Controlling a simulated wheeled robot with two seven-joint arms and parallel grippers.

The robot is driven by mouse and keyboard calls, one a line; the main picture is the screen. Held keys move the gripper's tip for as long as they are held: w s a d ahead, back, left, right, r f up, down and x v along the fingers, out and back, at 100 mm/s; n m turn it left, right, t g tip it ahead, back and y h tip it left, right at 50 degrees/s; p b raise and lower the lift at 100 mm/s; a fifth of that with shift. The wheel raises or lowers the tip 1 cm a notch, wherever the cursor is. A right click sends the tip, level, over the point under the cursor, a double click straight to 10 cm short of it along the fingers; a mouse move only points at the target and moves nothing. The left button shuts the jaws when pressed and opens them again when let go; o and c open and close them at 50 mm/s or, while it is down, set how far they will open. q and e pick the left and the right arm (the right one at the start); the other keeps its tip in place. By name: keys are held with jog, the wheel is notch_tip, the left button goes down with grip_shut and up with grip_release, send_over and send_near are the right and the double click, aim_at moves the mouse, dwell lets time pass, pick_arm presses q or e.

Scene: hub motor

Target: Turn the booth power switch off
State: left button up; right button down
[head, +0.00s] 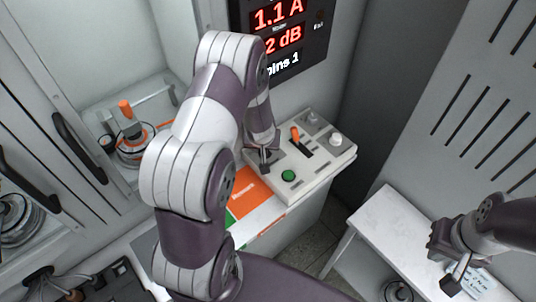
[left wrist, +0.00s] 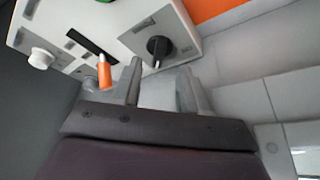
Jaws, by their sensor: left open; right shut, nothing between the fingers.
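The control box (head: 318,172) carries a green button (head: 288,175), an orange-handled lever (head: 296,134) and a white knob (head: 335,140). My right gripper (head: 452,285) is shut and empty.
A white table (head: 385,222) lies under my right gripper, with a label card (head: 482,284). A display (head: 285,35) with red figures hangs behind the box. An orange panel (head: 257,194) lies left of the box. Cabinets with black handles stand at left.

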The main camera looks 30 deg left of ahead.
pick_arm(q)
jog(key=x, duration=0.6)
jog(key=shift+w+a+f+b, duration=0.1)
jog(key=shift+w+f+b, duration=0.05)
jog(key=shift+f+b, duration=0.15)
jog(key=shift+w, duration=0.1)
grip_shut()
